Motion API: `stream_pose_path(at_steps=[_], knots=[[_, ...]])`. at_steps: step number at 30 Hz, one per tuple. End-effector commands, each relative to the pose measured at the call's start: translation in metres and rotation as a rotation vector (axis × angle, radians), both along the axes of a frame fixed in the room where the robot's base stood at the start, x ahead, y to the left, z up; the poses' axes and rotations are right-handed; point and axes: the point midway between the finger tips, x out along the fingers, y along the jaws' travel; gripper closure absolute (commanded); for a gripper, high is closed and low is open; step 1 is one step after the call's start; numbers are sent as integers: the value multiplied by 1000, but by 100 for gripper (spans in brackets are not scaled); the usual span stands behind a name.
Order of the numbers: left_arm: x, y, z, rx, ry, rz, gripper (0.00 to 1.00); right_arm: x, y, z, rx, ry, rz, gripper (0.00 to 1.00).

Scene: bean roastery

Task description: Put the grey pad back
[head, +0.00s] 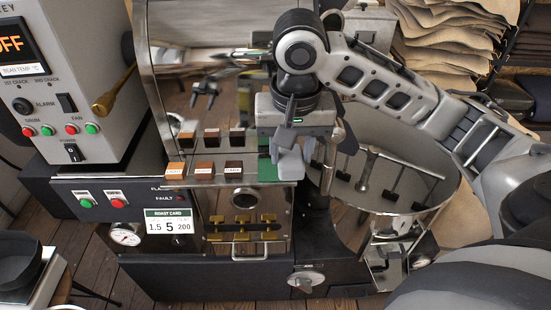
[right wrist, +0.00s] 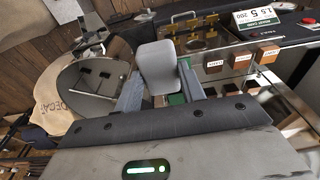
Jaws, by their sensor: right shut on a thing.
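My right gripper (head: 291,143) comes in from the right and points down over the right end of the machine's steel top. It is shut on the grey pad (head: 289,167), a small rounded block hanging below the fingers. In the right wrist view the pad (right wrist: 158,66) sits between the two fingers of the gripper (right wrist: 160,88). A green patch (head: 266,170) shows on the steel top beside and behind the pad. I cannot tell whether the pad touches the surface there. My left gripper is not in view.
Several brown sample blocks (head: 204,168) with labels stand just left of the gripper. A round steel cooling tray (head: 425,195) with stirring arms lies to the right. A control box (head: 70,75) stands at the left, and a roast card (head: 168,226) is on the front.

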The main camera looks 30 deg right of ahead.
Motion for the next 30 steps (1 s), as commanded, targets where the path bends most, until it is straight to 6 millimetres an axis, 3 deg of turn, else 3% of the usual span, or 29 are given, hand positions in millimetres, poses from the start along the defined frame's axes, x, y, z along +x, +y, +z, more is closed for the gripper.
stream_pose_path(at_steps=[7, 12, 23, 30], knots=[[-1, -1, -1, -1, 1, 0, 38, 59, -20, -30, 8, 4, -4, 85], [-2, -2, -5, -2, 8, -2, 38, 86, -32, -61, 2, 3, -2, 85], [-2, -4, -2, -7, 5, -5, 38, 111, -42, -94, 0, 1, 0, 85], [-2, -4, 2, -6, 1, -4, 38, 110, -42, -120, -1, -1, 1, 85]])
